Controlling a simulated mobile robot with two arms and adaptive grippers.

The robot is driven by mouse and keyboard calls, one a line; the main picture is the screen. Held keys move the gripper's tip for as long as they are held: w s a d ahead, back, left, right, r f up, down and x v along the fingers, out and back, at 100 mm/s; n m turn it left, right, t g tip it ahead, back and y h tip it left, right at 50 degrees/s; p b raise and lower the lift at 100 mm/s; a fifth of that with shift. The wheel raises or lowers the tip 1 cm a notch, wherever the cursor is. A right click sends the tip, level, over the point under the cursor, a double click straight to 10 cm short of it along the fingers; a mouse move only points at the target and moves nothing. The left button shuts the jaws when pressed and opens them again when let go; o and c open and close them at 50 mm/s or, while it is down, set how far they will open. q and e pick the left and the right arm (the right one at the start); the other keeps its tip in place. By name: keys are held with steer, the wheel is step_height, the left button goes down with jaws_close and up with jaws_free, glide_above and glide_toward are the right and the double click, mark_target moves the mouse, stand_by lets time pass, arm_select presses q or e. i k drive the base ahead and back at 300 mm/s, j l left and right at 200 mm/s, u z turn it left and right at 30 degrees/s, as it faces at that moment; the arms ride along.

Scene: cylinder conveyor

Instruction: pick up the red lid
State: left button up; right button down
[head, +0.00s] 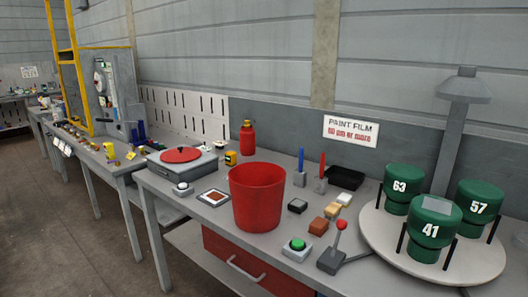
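The red lid (181,154) is a flat red disc with a small knob in its middle. It lies on top of a grey box-shaped device (183,167) at the left part of the grey workbench (345,211). A red bucket (257,198), open at the top, stands to the right of the lid and apart from it. Neither of my grippers shows in the head view.
Green numbered cylinders (403,190) stand on a round pale turntable (432,237) at the right. A joystick (337,244), a green button (297,247) and small blocks lie right of the bucket. A red bottle (247,139) stands behind. Another bench (89,151) is at left.

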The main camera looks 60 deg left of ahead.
mark_target(180, 154)
steer(key=u, duration=2.35)
steer(key=i+j+z, duration=0.2)
steer(key=z, duration=0.2)
steer(key=i+j+z, duration=0.15)
steer(key=j+z, duration=0.3)
steer(key=i+j+z, duration=0.1)
steer(key=j, duration=0.45)
steer(key=i+j+z, duration=0.1)
steer(key=j, duration=0.45)
steer(key=i+j+z, duration=0.1)
steer(key=j, duration=0.45)
steer(key=i+j+z, duration=0.1)
steer(key=j, duration=0.5)
steer(key=i, duration=0.1)
